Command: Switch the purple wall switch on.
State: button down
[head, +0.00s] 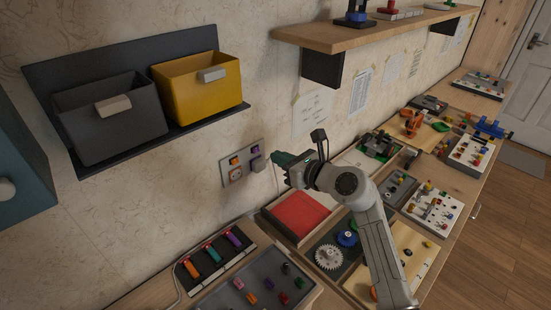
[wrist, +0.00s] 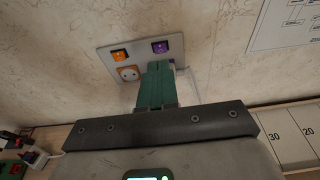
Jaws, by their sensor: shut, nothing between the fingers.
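The purple wall switch (head: 255,150) is at the upper right of a grey plate (head: 246,172) on the wall. It also shows in the wrist view (wrist: 160,46), just beyond my fingertips. Whether it is on or off is too small to tell. My gripper (head: 279,160) is shut and empty, with its teal fingers pointing at the plate from the right in the head view. In the wrist view the fingers (wrist: 157,68) cover the plate's lower right part. A gap shows between fingers and plate in the head view; contact is not visible.
An orange switch (head: 234,160) and an orange-rimmed socket (head: 236,175) share the plate. A purplish round part below the purple switch is partly hidden in the wrist view. A dark bin (head: 110,120) and a yellow bin (head: 200,90) hang above left. A crowded bench runs below.

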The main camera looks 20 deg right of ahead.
jog(key=s+d+r, duration=0.2)
jog(key=s+r, duration=0.1)
jog(key=s, duration=0.2)
jog(key=shift+r, duration=0.4)
jog(key=shift+w, duration=0.1)
